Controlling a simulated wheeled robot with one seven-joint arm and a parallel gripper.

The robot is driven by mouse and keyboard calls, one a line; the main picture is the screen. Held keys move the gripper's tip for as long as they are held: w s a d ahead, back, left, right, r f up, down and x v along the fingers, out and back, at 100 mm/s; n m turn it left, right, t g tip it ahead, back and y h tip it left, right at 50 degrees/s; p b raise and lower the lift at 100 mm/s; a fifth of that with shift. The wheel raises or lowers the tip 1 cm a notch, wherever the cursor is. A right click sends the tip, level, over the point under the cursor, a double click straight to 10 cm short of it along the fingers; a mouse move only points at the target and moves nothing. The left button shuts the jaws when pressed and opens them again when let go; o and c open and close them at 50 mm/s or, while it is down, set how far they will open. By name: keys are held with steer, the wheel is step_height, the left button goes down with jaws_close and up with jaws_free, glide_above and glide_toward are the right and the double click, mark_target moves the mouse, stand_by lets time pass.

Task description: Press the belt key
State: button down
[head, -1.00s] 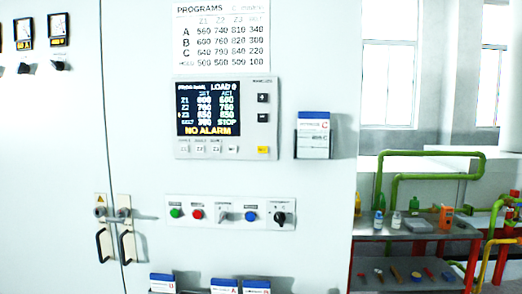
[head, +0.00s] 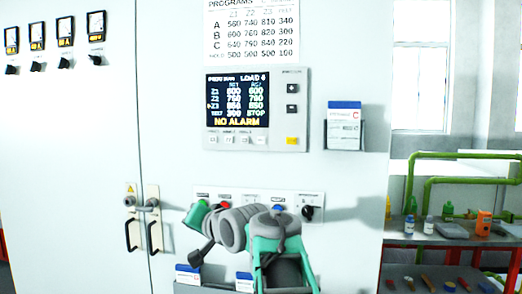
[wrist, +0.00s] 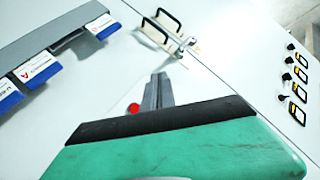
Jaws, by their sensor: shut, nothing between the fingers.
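The control unit (head: 256,110) with its dark screen (head: 237,100) is on the cabinet front in the head view. Its screen reads NO ALARM. A row of small pale keys runs below the screen; their print is too small to read, so I cannot tell which is the belt key. The rightmost pale key (head: 260,141) sits left of a yellow key (head: 292,141). My gripper (wrist: 158,92) shows in the wrist view, fingers together and empty, near a red button (wrist: 133,108). In the head view my arm is below the control unit and hides the fingertips.
A lower switch strip (head: 312,199) is partly hidden by my arm. A paper holder (head: 345,128) is right of the control unit. Door handles (head: 143,235) stick out at left. More paper holders (head: 188,275) sit below. A bench with bottles (head: 428,226) is at right.

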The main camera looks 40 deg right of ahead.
mark_target(262, 142)
steer(key=s+d+r+m+t+b, duration=0.1)
steer(key=s+d+r+m+t, duration=0.1)
steer(key=d+r, duration=0.4)
steer(key=s+d+r+m+t+h+b, duration=0.1)
steer(key=s+d+r+t, duration=0.3)
steer(key=d+r, duration=0.3)
step_height(262, 142, up, 6)
steer(key=shift+s+f+m+b, duration=0.1)
steer(key=shift+s+m+b, duration=0.3)
steer(key=shift+s, duration=0.45)
steer(key=shift+d, duration=0.15)
steer(key=w+d+p, duration=0.1)
steer(key=d+p, duration=0.1)
steer(key=w+d+p, duration=0.4)
steer(key=shift+d, duration=0.2)
steer(key=shift+w+d, duration=0.2)
steer(key=shift+d, duration=0.05)
